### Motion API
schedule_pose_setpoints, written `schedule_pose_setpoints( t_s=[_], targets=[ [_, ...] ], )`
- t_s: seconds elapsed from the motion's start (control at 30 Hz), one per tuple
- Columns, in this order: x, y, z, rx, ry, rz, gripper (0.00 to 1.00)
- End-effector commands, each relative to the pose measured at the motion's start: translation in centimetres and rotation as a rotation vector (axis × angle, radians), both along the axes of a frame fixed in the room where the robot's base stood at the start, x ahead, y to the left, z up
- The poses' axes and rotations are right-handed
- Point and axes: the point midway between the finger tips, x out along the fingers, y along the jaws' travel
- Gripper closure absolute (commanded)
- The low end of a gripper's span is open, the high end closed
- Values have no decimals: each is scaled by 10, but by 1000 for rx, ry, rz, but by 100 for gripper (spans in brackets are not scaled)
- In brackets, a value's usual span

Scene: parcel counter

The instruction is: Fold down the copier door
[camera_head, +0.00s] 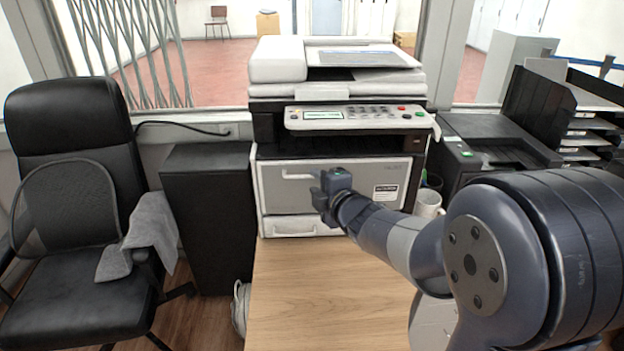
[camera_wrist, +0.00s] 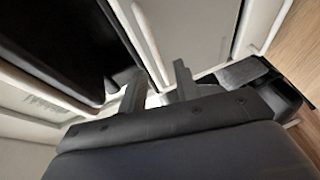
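The copier (camera_head: 338,130) stands against the window at the back of the counter. Its grey front door (camera_head: 350,183) looks shut and upright, with a pale bar handle (camera_head: 298,176) near its upper left. My gripper (camera_head: 322,193) is in front of the door, just right of the handle, and hides part of the door's middle. In the wrist view, the two fingers of my gripper (camera_wrist: 159,82) stand apart, with pale edges of the copier (camera_wrist: 143,40) beyond them. I see nothing held between them. Whether a finger touches the copier, I cannot tell.
The wooden counter (camera_head: 310,290) in front of the copier is clear. A white mug (camera_head: 428,203) and a black printer (camera_head: 490,145) stand to the right. A black cabinet (camera_head: 210,215) and an office chair (camera_head: 75,240) with a grey cloth are on the left.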

Motion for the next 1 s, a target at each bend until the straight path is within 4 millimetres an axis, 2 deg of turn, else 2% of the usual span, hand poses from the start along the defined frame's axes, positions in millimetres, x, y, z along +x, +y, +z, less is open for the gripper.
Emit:
schedule_pose_setpoints(
  t_s=[0.1, 0.3, 0.67, 1.0],
  targets=[
    [15, 7, -3, 1, 0, 1, 70],
    [29, 13, -7, 0, 1, 0, 70],
    [32, 14, -7, 0, 0, 0, 70],
    [32, 14, -7, 0, 0, 0, 98]
  ],
)
